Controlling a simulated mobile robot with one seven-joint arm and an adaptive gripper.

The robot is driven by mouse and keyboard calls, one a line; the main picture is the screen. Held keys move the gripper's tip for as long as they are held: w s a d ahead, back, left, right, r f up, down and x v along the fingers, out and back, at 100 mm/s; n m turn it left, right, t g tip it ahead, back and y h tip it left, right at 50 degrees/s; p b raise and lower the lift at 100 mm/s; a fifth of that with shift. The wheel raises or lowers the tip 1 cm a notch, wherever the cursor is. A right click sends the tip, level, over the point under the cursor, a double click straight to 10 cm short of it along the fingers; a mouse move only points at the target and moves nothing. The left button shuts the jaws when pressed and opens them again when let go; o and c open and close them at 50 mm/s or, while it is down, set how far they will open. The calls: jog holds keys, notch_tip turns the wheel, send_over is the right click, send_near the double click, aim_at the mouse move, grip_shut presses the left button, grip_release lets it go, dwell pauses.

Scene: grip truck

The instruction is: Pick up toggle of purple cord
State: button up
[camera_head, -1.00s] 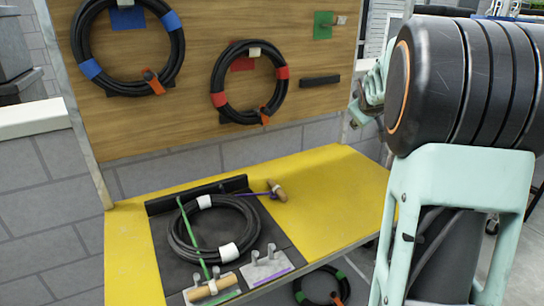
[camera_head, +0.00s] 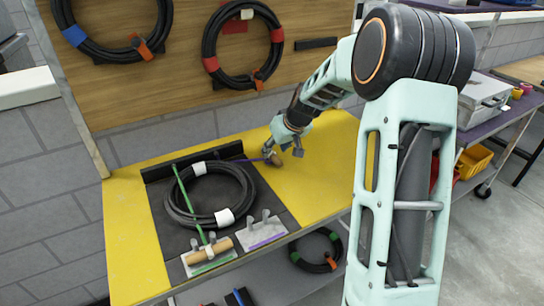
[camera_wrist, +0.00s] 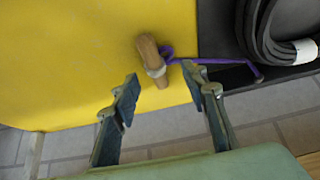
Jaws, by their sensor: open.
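The purple cord's toggle is a short wooden peg (camera_wrist: 148,50) with a pale band. It lies on the yellow tabletop, just past my fingertips in the wrist view, its near end between them. The purple cord (camera_wrist: 215,62) runs from it to the right, over the dark edge by the black hose coil (camera_wrist: 272,35). My gripper (camera_wrist: 160,82) is open and empty, its fingers on either side of the toggle's near end. In the head view the toggle (camera_head: 277,159) shows beside my gripper (camera_head: 272,150), partly hidden; the cord (camera_head: 253,160) reaches it from the coil (camera_head: 172,190).
A green cord (camera_head: 182,182) crosses the coil to another wooden toggle (camera_head: 212,250) on a front hook bracket. A bracket with a purple stripe (camera_head: 262,232) stands beside it. A wooden board (camera_head: 300,75) with hanging coils rises behind. The yellow tabletop to the right (camera_head: 325,175) is clear.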

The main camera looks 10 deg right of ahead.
aim_at(273, 153)
jog(key=shift+w+d+x, duration=0.15)
jog(key=shift+d+x, duration=0.05)
jog(key=shift+x, duration=1.05)
jog(key=shift+w+d+x, duration=0.1)
jog(key=shift+d+x, duration=0.05)
jog(key=shift+x, duration=1.1)
jog(key=shift+r, duration=0.1)
jog(key=shift+c, duration=0.7)
grip_shut()
